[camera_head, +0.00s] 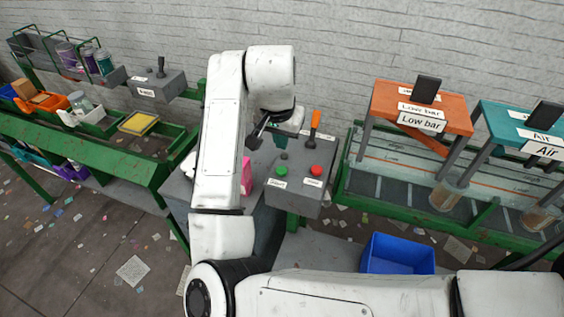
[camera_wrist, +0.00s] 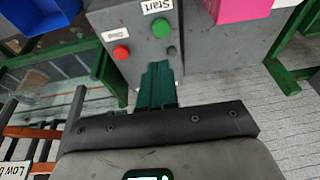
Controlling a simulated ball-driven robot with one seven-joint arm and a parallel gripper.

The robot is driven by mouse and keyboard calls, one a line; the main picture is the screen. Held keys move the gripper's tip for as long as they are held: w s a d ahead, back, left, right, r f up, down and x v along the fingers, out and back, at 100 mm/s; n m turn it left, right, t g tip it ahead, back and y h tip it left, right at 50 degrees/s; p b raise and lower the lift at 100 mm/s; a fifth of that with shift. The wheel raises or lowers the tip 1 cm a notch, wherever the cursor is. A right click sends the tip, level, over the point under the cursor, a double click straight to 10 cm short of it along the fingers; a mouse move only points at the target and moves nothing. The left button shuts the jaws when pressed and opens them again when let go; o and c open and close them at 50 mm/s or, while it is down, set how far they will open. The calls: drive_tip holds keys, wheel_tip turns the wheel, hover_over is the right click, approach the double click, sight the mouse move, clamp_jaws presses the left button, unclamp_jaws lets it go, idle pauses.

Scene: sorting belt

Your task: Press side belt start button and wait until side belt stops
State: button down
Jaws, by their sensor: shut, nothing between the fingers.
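A grey control box (camera_head: 300,200) stands at the middle. It carries a green button (camera_head: 282,170) with a white label and a red button (camera_head: 316,170) with another label. In the wrist view the green button (camera_wrist: 161,28) has a label reading "Start" beside it, and the red button (camera_wrist: 121,52) is left of it. My gripper (camera_wrist: 158,68) is shut and empty, its teal fingers over the box near the green button, apparently not touching it. In the head view my arm partly hides the gripper. I cannot tell whether any belt is moving.
An orange-handled lever (camera_head: 314,125) rises from the box's back. A pink object (camera_head: 246,176) is left of the box, and a blue bin (camera_head: 398,254) is at lower right. Orange "Low bar" (camera_head: 420,105) and teal "Air" (camera_head: 525,130) gates stand over the right belt. A green-framed belt (camera_head: 100,160) runs at left.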

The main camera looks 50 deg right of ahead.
drive_tip(key=p, duration=0.1)
approach(283, 170)
drive_tip(key=x, duration=0.5)
drive_tip(key=shift+w+d, duration=0.1)
drive_tip(key=shift+d, duration=0.15)
drive_tip(key=shift+f, duration=0.8)
